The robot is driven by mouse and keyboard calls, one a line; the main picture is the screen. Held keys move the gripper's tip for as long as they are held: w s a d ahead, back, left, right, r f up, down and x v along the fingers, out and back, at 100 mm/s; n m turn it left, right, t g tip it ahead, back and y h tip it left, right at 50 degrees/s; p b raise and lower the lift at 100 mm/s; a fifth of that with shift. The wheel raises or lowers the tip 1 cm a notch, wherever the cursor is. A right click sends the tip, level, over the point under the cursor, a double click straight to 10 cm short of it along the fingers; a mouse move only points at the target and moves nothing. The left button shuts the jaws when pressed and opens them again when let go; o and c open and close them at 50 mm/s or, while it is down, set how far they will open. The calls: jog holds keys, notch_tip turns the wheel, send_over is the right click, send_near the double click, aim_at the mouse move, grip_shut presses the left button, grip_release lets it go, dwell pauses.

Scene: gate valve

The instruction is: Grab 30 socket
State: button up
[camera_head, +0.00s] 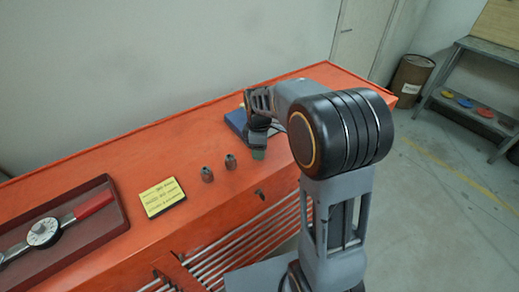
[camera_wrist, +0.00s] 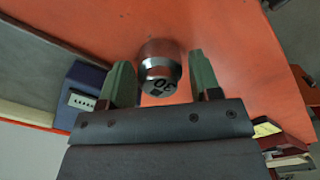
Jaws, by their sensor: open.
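The 30 socket (camera_wrist: 160,62) is a short metal cylinder on the orange cabinet top, its number upside down in the wrist view. My gripper (camera_wrist: 161,82) is open, with one green finger on each side of the socket. A narrow gap shows between the socket and each finger. In the head view my gripper (camera_head: 258,154) is low over the cabinet top near its front edge, and it hides this socket. Two other dark sockets stand to its left, the nearer one to my gripper (camera_head: 230,161) and the farther one (camera_head: 207,174).
The orange cabinet top (camera_head: 150,152) holds a blue box (camera_head: 236,119) behind my gripper, a yellow label (camera_head: 162,197) and a tray with a torque wrench (camera_head: 62,229) at left. A grey wall stands behind. A barrel (camera_head: 411,78) and a shelf stand at far right.

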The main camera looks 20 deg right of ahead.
jog(key=shift+f, duration=0.1)
jog(key=c, duration=0.7)
jog(key=shift+c, duration=0.5)
